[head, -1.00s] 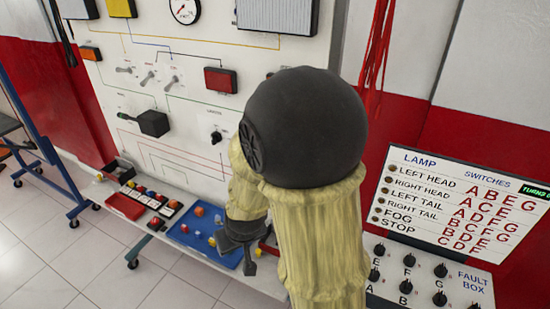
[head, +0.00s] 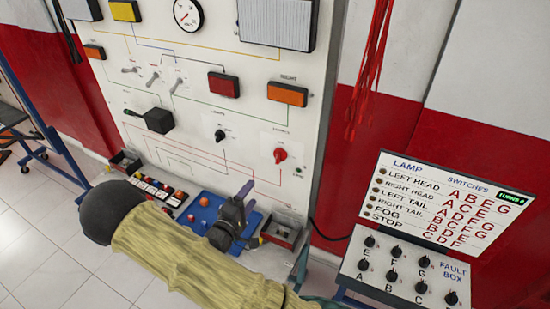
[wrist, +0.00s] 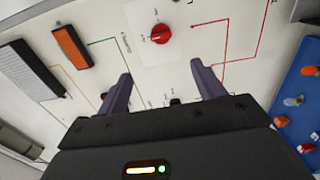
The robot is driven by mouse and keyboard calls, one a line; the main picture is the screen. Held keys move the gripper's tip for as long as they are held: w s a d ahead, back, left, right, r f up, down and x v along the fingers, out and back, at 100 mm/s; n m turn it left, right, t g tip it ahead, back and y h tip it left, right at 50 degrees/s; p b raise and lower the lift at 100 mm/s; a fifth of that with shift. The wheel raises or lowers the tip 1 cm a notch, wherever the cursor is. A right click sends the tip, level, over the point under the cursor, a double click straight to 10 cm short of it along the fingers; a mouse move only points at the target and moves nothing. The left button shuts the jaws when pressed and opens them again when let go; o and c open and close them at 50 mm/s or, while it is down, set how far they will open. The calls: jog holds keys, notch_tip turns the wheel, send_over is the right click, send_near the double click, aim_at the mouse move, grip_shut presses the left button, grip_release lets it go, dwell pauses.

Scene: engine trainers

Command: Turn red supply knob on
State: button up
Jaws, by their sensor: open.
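The red supply knob (head: 281,155) is on the lower right of the white trainer panel in the head view, right of the black lamps knob (head: 220,135). The red knob (wrist: 160,33) also shows in the wrist view, upper middle, beyond the fingertips. My gripper (head: 246,192) is low in front of the panel, below and left of the red knob and over the blue tray. In the wrist view my gripper (wrist: 161,75) has its two purple fingers spread apart with nothing between them. It is not touching the knob.
The blue tray (head: 190,216) with small coloured parts lies on the ledge under the panel. An orange lamp (head: 287,94) and a red lamp (head: 223,84) stick out above the knobs. The fault box (head: 405,275) stands at the right. Red cables (head: 370,60) hang beside the panel.

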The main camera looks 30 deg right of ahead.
aim_at(277, 160)
jog(key=shift+w+d, duration=0.1)
jog(key=shift+d, duration=0.05)
jog(key=p+x, duration=0.7)
jog(key=x, duration=0.8)
jog(key=shift+w+d+r, duration=0.1)
jog(key=shift+w+d, duration=0.15)
jog(key=shift+d, duration=0.05)
jog(key=shift+w+d, duration=0.45)
jog(key=shift+d, duration=0.05)
jog(key=c, duration=1)
